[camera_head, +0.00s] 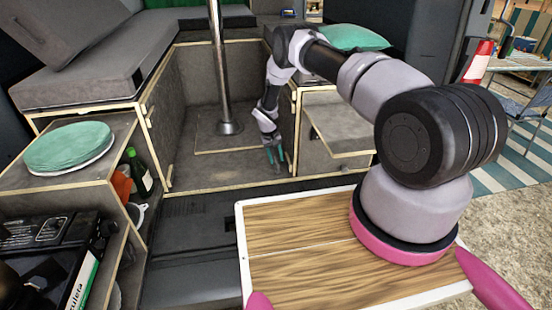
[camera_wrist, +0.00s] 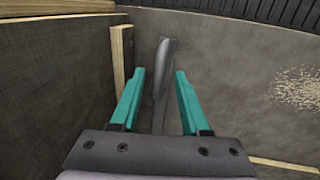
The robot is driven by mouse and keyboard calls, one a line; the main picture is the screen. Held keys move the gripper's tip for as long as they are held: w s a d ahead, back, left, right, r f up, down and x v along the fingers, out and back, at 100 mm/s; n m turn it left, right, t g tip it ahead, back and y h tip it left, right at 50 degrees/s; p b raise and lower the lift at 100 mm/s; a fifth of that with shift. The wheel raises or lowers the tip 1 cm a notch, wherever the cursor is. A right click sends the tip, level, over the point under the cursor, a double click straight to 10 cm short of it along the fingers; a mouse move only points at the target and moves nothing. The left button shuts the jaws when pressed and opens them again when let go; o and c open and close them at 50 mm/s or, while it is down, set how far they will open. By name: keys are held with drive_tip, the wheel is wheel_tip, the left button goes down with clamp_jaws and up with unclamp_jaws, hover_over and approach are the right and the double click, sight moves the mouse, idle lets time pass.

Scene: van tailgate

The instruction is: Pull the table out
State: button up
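A grey flat panel with pale wooden edges (camera_head: 338,128) juts from the right-hand cabinet in the van; it may be the table, but I cannot tell for sure. My gripper (camera_head: 275,158) points down just left of that cabinet, low over the grey floor of the recess. In the wrist view its two teal fingers (camera_wrist: 158,92) are apart. A narrow, smooth grey upright piece (camera_wrist: 165,60) shows in the gap between them. I cannot tell what this piece is or whether a finger touches it.
A metal pole (camera_head: 220,75) stands left of my gripper. Grey bench cushions (camera_head: 85,75) lie behind. A wooden edge strip (camera_wrist: 122,60) stands close beside the left finger in the wrist view.

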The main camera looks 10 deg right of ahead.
clamp_jaws()
idle(1.3)
